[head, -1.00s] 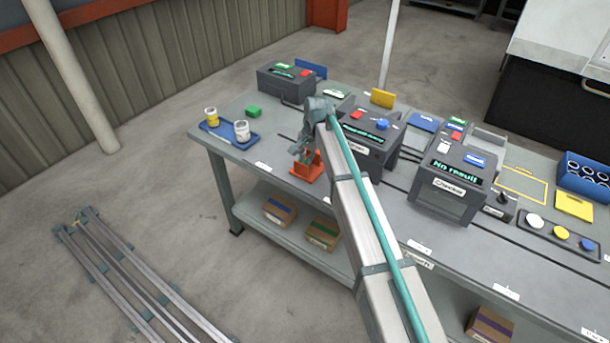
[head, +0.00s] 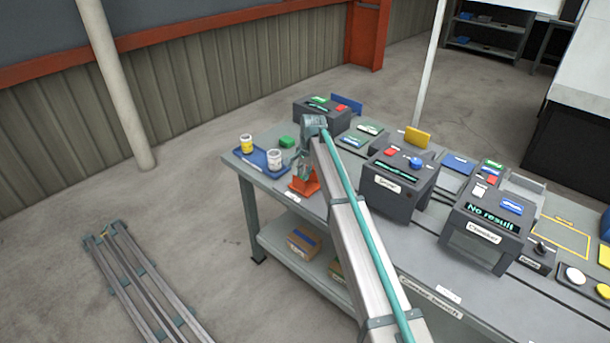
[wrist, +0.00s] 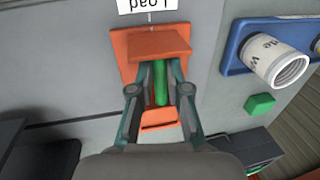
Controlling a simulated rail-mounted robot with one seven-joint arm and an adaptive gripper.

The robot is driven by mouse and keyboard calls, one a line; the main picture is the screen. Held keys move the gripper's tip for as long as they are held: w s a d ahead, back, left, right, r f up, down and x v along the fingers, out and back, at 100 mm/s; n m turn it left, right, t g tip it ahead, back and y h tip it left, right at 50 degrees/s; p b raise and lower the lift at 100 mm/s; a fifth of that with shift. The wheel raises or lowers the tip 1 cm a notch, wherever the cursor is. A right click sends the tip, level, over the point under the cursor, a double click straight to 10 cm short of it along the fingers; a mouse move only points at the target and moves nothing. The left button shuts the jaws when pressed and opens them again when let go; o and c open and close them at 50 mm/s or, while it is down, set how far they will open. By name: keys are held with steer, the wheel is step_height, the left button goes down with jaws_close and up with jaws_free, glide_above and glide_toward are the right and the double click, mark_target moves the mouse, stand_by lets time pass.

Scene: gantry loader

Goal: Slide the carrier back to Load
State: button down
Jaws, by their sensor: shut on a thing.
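The orange carrier (head: 303,187) sits on the left part of the bench, right beside a small white label (head: 292,197). In the wrist view, the carrier (wrist: 122,50) is lined up with that label, which reads "Load" (wrist: 148,5) upside down. A thin line runs from the label to the carrier's edge. My gripper (wrist: 163,70) reaches down over the carrier and is shut on it. A green upright piece (wrist: 160,85) shows between the fingers. The fingertips are partly hidden by the carrier's raised orange part.
A blue tray (head: 258,160) with a yellow cup (head: 247,144) and a white cup (head: 275,159) lies left of the carrier. A green block (head: 287,142) is behind. A dark machine box (head: 400,190) stands to the right. A slot runs along the bench.

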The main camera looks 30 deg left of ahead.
steer(key=shift+w+a+r, duration=0.15)
steer(key=shift+a+r, duration=0.05)
steer(key=shift+a, duration=0.05)
steer(key=c, duration=1.1)
jaws_free()
steer(key=shift+a+f, duration=0.1)
steer(key=shift+c, duration=0.2)
step_height(320, 180, up, 12)
steer(key=d, duration=0.2)
steer(key=shift+s+d, duration=0.2)
steer(key=shift+d, duration=0.05)
steer(key=shift+f, duration=0.1)
